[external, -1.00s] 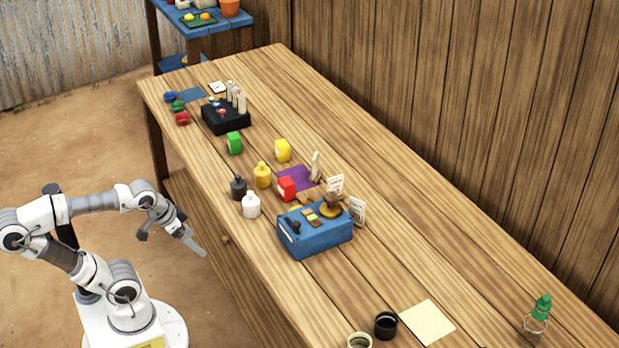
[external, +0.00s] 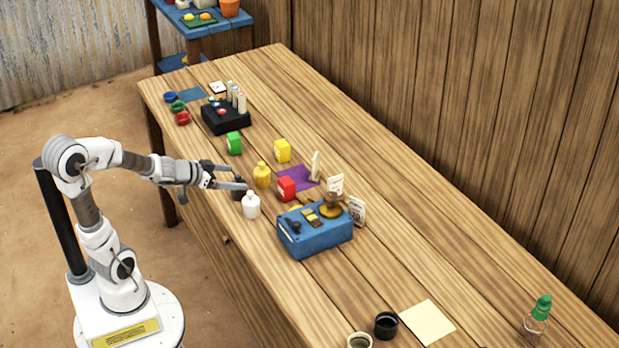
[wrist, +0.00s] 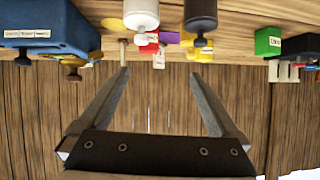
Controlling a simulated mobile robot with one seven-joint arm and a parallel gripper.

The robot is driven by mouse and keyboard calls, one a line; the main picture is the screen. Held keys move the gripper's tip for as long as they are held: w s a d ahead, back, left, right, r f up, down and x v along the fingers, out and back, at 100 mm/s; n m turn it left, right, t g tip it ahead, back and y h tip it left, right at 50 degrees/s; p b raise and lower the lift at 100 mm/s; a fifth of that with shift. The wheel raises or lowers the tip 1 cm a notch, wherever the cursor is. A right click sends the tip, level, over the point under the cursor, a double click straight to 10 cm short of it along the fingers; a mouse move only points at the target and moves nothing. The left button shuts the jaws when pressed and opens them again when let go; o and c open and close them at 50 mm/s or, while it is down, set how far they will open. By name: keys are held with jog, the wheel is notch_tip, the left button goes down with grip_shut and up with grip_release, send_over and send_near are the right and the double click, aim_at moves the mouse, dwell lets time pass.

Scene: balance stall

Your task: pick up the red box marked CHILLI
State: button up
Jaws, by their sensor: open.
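The red box (external: 286,189) stands on the table at the near edge of a purple mat (external: 308,182). In the wrist view, which looks upside down, the red box (wrist: 149,47) is small and partly hidden behind the white bottle (wrist: 141,14). Its lettering is too small to read. My gripper (external: 238,177) is open and empty at the table's near side, by the dark bottle (external: 239,195), and apart from the red box. In the wrist view my gripper (wrist: 160,74) shows its two fingers spread wide.
The white bottle (external: 251,206) and yellow bottle (external: 262,176) stand near the red box. A blue case (external: 318,238) is to its right. A yellow box (external: 283,151) and green box (external: 234,144) stand farther back.

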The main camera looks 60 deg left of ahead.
aim_at(280, 185)
jog(key=w+p, duration=0.1)
jog(key=p, duration=0.1)
jog(key=w+d+f+h+p, duration=0.1)
jog(key=p, duration=0.1)
jog(key=shift+w, duration=0.3)
jog(key=x, duration=0.2)
jog(key=shift+w+f+p, duration=0.2)
jog(key=shift+w+p, duration=0.05)
jog(key=shift+p, duration=0.1)
jog(key=b+x, duration=0.2)
jog(key=x, duration=0.4)
jog(key=shift+w+d+f+b, duration=0.1)
jog(key=shift+w+f+b, duration=0.1)
jog(key=shift+b, duration=0.1)
jog(key=shift+b+x, duration=1)
jog(key=shift+x, duration=2.05)
jog(key=shift+r, duration=0.15)
